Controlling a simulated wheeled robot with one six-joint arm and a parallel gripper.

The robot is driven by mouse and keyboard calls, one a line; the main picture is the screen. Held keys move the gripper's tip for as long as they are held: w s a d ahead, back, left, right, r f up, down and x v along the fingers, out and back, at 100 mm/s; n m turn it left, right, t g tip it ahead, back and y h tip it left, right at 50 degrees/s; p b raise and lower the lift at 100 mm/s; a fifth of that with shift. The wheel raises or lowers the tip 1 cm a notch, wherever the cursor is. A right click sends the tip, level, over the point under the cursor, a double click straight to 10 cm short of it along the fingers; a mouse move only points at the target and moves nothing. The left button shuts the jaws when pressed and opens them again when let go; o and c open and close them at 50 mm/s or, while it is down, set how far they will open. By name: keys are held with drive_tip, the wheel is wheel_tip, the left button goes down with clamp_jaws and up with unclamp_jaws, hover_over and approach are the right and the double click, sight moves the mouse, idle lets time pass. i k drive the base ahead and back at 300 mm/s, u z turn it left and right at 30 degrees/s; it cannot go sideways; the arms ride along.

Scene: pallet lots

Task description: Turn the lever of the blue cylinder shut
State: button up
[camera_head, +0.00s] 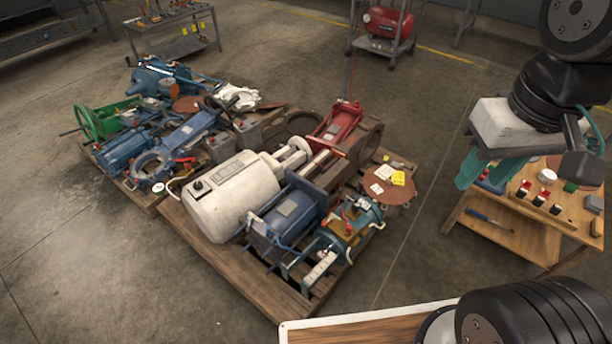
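A dark blue cylinder (290,215) with flat end plates lies on the front of the right wooden pallet. A smaller teal-blue cylinder (348,226) with brass-coloured and red fittings and pale handles lies just right of it. More blue cylindrical units (122,153) lie on the left pallet, near a small red lever (184,161). I cannot tell which of these is the task's cylinder, nor how its lever is set. My gripper (486,178), with teal fingers, hangs at the upper right, well apart from the pallets. Its fingers look spread, with nothing seen between them.
A large white tank (232,197) lies left of the dark blue cylinder. A red unit (337,123) lies behind. A wooden workbench (520,238) with small parts stands at the right, below my gripper. Bare concrete floor (425,215) lies between pallet and bench.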

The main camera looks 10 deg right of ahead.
sight(250, 220)
drive_tip(key=u, duration=0.05)
drive_tip(key=k, duration=0.6)
drive_tip(key=u, duration=0.6)
drive_tip(key=i, duration=1.1)
drive_tip(key=z, duration=0.25)
